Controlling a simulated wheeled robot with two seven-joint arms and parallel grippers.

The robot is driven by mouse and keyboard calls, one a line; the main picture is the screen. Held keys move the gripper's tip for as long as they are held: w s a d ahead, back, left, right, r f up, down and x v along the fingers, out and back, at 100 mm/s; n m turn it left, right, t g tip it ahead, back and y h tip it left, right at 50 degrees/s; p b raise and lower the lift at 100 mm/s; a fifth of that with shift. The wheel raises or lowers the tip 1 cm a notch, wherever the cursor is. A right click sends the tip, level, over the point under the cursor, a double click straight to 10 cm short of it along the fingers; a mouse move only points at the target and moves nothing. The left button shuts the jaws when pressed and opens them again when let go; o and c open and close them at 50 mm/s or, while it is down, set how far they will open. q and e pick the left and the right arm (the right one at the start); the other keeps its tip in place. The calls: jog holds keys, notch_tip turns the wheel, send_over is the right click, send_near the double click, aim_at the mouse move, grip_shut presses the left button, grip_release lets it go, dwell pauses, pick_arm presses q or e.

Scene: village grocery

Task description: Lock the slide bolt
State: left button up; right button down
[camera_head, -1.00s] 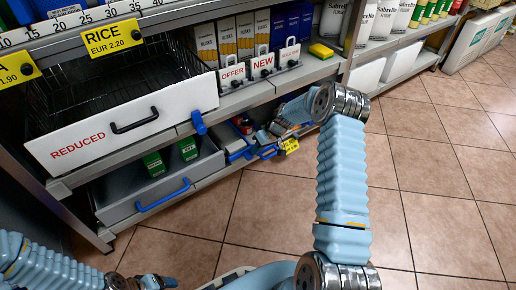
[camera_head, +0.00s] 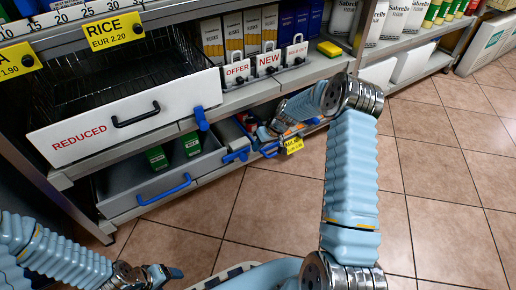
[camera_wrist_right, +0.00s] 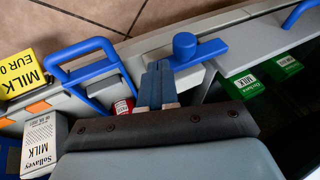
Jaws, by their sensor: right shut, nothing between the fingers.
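The blue slide bolt (camera_head: 237,155) with its round knob sits on the front edge between the lower drawers. In the right wrist view, the knob (camera_wrist_right: 185,45) stands up from a flat blue bar. My right gripper (camera_wrist_right: 157,72) is shut and empty, its fingertips close beside the knob on its left; I cannot tell whether they touch. In the head view my right gripper (camera_head: 262,135) is small and partly hidden by its own arm. My left gripper (camera_head: 163,275) is low at the left, far from the bolt; its finger opening is unclear.
A grey lower drawer (camera_head: 150,185) with green packs and a blue handle stands open left of the bolt. A blue loop handle (camera_wrist_right: 88,62) and milk cartons (camera_wrist_right: 40,140) lie left of the fingers. The white REDUCED drawer (camera_head: 95,132) juts out above. Tiled floor is clear.

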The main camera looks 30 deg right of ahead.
pick_arm(q)
jog(key=shift+d+r+p, duration=0.3)
jog(key=shift+r+p, duration=0.45)
pick_arm(e)
jog(key=v, duration=1)
jog(key=shift+d+r, duration=0.25)
jog(key=shift+d, duration=0.15)
jog(key=s+a+f+m+g+p, duration=0.1)
jog(key=s+a+f+p, duration=0.35)
jog(key=a, duration=0.45)
pick_arm(q)
notch_tip(320, 180, up, 11)
jog(key=p, duration=0.7)
jog(key=shift+s+d, duration=0.2)
jog(key=shift+d, duration=0.15)
pick_arm(e)
jog(key=s+a+m+g, duration=0.1)
jog(key=s+a, duration=0.7)
jog(key=s, duration=0.3)
jog(key=s+a+m+g, duration=0.1)
jog(key=s+a, duration=0.7)
jog(key=s, duration=0.2)
jog(key=shift+s, duration=0.4)
pick_arm(q)
jog(key=shift+r, duration=0.1)
pick_arm(e)
jog(key=shift+f, duration=0.1)
